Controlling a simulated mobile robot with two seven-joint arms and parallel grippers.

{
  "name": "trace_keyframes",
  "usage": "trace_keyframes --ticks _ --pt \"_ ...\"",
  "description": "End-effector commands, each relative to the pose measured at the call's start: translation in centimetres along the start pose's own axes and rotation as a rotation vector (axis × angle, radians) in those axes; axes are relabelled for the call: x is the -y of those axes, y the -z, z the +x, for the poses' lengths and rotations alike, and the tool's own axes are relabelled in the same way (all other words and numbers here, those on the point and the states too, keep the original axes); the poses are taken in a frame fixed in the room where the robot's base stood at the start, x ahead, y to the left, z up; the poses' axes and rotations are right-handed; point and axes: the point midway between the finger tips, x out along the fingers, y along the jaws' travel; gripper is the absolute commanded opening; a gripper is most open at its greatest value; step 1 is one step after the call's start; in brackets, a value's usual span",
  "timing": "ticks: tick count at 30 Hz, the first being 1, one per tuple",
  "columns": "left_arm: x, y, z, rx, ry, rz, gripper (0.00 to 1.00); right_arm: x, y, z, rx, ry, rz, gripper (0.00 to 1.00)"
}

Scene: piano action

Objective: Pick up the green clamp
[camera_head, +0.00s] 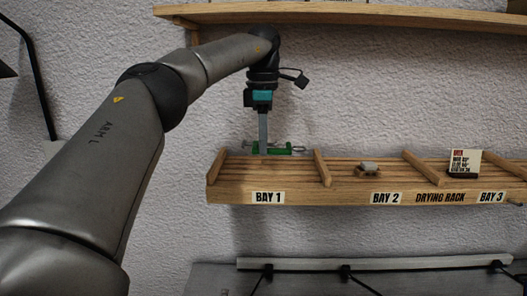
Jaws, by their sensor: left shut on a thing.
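The green clamp (282,150) is at bay 1 of the wooden drying rack (230,196), near the left end. It looks green with a thin grey bar. My left gripper (263,150) points straight down over bay 1 and is shut on the clamp. Its fingers hide part of the clamp. I cannot tell whether the clamp touches the rack slats. My right gripper is not in view.
Wooden dividers (322,168) stand up between the bays. A small grey block (369,168) lies in bay 2. A white card (464,163) stands further right. A wooden shelf (380,14) runs above, and a grey surface with a pale bar (390,263) lies below.

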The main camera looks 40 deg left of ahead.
Motion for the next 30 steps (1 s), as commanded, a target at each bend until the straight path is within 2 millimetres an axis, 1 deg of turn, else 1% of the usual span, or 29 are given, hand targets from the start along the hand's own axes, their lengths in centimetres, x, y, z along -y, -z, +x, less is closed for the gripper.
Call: trace_keyframes --ticks 1,5,8,14,19,20,22,27,30 --pt "0.4 0.0 0.2 0.003 -0.002 0.002 0.0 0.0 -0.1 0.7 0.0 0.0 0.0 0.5" --pt "1.7 0.1 0.2 0.002 -0.005 0.003 0.0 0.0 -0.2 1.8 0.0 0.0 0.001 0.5" --pt "3.0 0.0 0.2 0.004 -0.004 0.004 0.0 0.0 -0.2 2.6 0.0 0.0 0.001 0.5" --pt "6.5 0.0 0.0 0.003 -0.005 0.004 0.0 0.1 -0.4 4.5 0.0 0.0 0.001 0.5" --pt "9.9 0.1 -0.1 0.002 -0.007 0.004 0.0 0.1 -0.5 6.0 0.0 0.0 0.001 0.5" --pt "10.5 0.1 -0.2 0.001 -0.009 0.003 0.0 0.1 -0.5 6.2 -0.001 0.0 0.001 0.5" --pt "11.7 0.1 -0.6 0.001 -0.008 0.002 0.0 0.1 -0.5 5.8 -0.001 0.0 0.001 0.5" --pt "14.5 0.0 -0.8 0.001 -0.008 0.002 0.0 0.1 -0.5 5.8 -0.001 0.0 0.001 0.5" --pt "15.9 0.1 -0.8 0.0 -0.006 0.001 0.0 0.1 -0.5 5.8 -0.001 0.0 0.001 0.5"
